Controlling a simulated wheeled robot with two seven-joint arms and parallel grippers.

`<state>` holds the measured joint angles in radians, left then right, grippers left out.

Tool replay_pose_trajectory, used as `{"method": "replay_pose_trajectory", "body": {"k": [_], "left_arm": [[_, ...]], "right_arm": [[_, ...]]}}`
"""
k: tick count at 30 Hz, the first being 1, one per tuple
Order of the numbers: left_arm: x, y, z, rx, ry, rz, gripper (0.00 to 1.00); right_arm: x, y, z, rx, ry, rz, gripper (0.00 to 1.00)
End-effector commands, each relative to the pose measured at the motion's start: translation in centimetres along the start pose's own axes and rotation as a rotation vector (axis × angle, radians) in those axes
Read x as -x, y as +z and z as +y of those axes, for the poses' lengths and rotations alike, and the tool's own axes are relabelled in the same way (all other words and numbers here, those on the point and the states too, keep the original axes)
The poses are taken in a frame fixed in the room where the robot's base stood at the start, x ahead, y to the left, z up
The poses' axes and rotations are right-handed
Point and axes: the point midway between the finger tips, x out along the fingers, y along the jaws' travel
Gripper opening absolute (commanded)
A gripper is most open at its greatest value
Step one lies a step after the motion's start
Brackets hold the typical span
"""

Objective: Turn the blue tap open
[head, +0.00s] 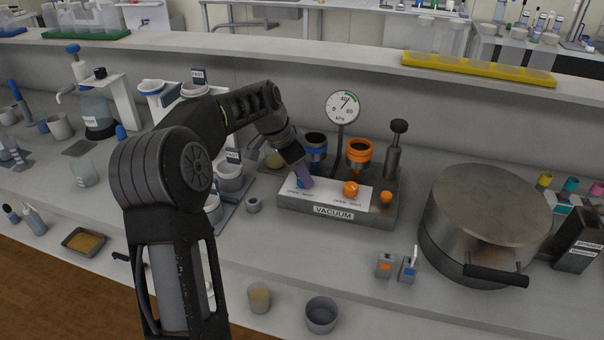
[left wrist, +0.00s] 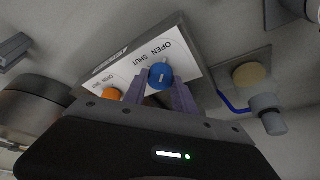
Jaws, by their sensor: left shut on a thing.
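The blue tap (left wrist: 161,76) is a round knob with a pale pointer mark, on the white OPEN/SHUT plate of the vacuum unit (head: 333,213). My left gripper (left wrist: 161,92) is shut on it, one finger on each side. In the head view my left gripper (head: 304,180) comes down over the left of the plate and hides most of the blue tap. The orange tap (head: 350,188) sits to its right and is clear of the gripper; it also shows in the left wrist view (left wrist: 112,93). My right gripper is not in view.
Behind the taps stand a blue-ringed cup (head: 315,142), an orange-ringed cup (head: 359,150) and a dial gauge (head: 343,107). A large lidded metal drum (head: 485,220) is at right. Small cups stand at the front edge.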

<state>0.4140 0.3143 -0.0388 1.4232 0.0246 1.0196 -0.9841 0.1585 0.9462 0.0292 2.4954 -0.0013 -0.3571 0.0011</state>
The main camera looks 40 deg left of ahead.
Motion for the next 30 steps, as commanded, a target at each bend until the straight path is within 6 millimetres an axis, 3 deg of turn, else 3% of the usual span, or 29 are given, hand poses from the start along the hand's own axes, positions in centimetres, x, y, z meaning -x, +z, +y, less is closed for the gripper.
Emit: {"method": "replay_pose_trajectory", "body": {"k": [3,4,11,22,30], "left_arm": [[0.1,0.0,-0.1,-0.003,-0.002,0.000,0.00],[0.1,0.0,-0.1,-0.002,-0.003,0.000,0.35],[0.0,0.0,0.0,-0.001,-0.002,0.000,0.54],[0.6,0.0,-0.1,0.000,-0.003,0.001,0.54],[4.4,0.0,-0.1,-0.001,-0.004,0.002,0.54]], "right_arm": [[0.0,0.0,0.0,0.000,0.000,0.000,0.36],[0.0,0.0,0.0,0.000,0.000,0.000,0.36],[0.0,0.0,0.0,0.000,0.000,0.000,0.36],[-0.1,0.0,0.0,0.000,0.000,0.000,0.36],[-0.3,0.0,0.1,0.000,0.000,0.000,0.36]]}}
